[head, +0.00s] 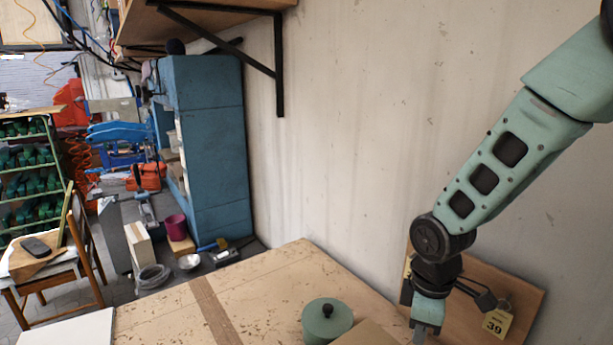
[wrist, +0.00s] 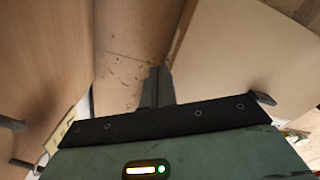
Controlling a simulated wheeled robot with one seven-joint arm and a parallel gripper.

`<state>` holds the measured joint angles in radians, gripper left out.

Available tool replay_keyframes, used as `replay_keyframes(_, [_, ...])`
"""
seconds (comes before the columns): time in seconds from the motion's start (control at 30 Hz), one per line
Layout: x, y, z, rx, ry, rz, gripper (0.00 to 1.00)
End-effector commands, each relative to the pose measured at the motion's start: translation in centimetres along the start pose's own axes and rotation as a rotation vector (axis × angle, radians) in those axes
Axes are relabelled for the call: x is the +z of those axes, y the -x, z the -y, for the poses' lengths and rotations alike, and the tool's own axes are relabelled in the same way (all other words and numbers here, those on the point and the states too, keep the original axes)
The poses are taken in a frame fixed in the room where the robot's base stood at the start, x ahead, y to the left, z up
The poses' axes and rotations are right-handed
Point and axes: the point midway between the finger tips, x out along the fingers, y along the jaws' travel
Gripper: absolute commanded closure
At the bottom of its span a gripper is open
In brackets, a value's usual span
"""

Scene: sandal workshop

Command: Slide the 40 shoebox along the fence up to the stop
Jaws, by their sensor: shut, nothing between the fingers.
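My gripper (head: 426,322) points down at the lower right of the head view. In the wrist view its fingers (wrist: 157,88) are together, with nothing between them. A plain cardboard box (wrist: 235,65) lies just right of the fingers in the wrist view. Its edge also shows at the bottom of the head view (head: 368,334). No number 40 is readable on it, and I cannot tell whether the fingers touch it. A brown wooden panel (wrist: 45,60) stands left of the fingers. I cannot make out the fence or the stop for certain.
A green lidded pot (head: 327,322) stands on the worktable (head: 165,320), left of my gripper. A yellow tag marked 39 (head: 496,322) hangs by a wooden board (head: 522,290) near the wall. A blue cabinet (head: 215,150) stands behind. The table's left part is mostly clear.

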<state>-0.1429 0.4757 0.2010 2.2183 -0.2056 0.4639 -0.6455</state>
Motion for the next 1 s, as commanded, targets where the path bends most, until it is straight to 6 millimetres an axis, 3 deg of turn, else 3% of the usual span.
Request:
replay_keyframes(0.5, [0.0, -2.7, 0.0, -0.001, 0.0, 0.001, 1.0])
replay_keyframes(1.0, [-0.1, -2.7, 0.2, 0.0, 0.0, 0.0, 1.0])
